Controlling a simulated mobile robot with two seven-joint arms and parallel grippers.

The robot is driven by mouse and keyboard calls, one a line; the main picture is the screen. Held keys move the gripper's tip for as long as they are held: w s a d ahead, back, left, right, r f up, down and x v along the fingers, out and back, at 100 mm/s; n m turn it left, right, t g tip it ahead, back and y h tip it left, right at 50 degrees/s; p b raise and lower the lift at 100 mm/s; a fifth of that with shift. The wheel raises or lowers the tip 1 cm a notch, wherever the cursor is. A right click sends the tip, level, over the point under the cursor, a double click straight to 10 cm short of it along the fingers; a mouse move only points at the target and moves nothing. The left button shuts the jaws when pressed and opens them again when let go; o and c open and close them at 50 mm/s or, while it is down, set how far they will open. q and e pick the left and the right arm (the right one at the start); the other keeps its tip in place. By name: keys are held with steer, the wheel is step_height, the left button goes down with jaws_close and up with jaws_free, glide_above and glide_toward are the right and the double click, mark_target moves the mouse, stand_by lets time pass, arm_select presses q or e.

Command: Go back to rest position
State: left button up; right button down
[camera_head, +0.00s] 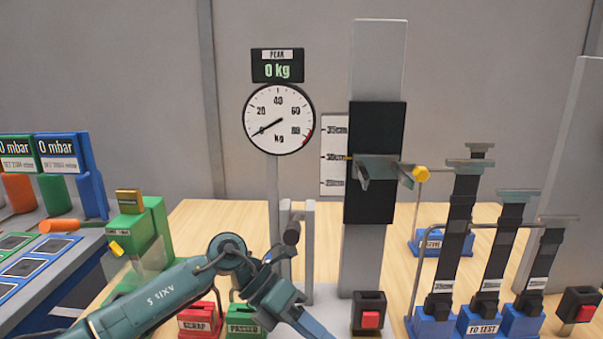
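My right gripper is not in view.
The test stand (379,60) has a dial gauge (278,119) and a "0 kg" display (278,70). Several dark bars stand in blue "TO TEST" holders (480,325) at right. A red scrap block (199,322) and green passed block (246,323) sit close to the gripper.

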arm_select(q)
steer(key=s+d+r+n+t+h, duration=0.25)
steer(key=s+d+n+h, duration=0.35)
steer(key=h, duration=0.4)
steer(key=a+f+n+t+y, duration=0.65)
steer(key=a+n+t, duration=0.2)
steer(key=n, duration=0.75)
steer(key=a+f+n+t+y, duration=0.65)
steer(key=n+t, duration=0.25)
steer(key=n, duration=0.6)
steer(key=s+a+f+n+g+y+p, duration=0.2)
steer(key=s+a+f+n+g, duration=0.3)
steer(key=s+f, duration=0.5)
steer(key=shift+a+f+n+g+y, duration=0.25)
steer(key=shift+a+n+g+y, duration=0.35)
steer(key=shift+a, duration=0.55)
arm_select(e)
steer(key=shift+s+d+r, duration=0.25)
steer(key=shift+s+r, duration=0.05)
